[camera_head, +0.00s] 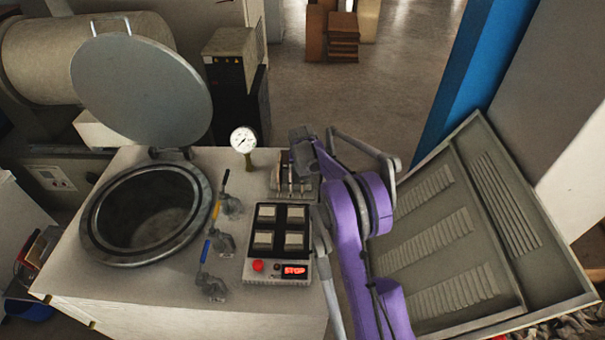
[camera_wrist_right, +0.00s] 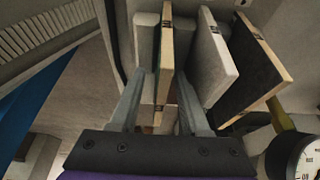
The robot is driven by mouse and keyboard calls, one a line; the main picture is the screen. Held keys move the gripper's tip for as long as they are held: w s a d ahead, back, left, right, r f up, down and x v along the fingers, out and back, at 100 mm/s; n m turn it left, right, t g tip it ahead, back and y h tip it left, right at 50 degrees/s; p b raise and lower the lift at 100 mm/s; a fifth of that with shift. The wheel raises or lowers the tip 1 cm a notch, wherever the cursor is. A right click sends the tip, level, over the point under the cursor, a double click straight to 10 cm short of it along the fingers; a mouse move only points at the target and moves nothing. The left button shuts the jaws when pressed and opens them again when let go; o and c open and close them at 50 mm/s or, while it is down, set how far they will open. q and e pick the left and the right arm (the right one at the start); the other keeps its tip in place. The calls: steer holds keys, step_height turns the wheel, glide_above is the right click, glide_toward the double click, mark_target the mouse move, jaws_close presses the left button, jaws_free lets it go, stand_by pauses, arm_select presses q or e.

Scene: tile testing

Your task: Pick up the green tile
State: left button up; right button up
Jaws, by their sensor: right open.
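In the right wrist view, my right gripper (camera_wrist_right: 160,85) is open, with one finger on each side of a thin upright tile with a tan edge (camera_wrist_right: 167,55). In the head view, the tiles stand in a small rack (camera_head: 291,187) on the machine top, partly hidden by my purple right arm. My left gripper is not in view.
A pressure gauge (camera_head: 243,140) stands close left of the rack; it also shows in the wrist view (camera_wrist_right: 305,160). A control box (camera_head: 250,268) is in front. An open round vessel (camera_head: 96,238) and valves are left. A slotted grey tray (camera_head: 432,251) is right.

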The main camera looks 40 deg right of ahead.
steer(key=shift+f, duration=0.25)
jaws_close()
stand_by(1.4)
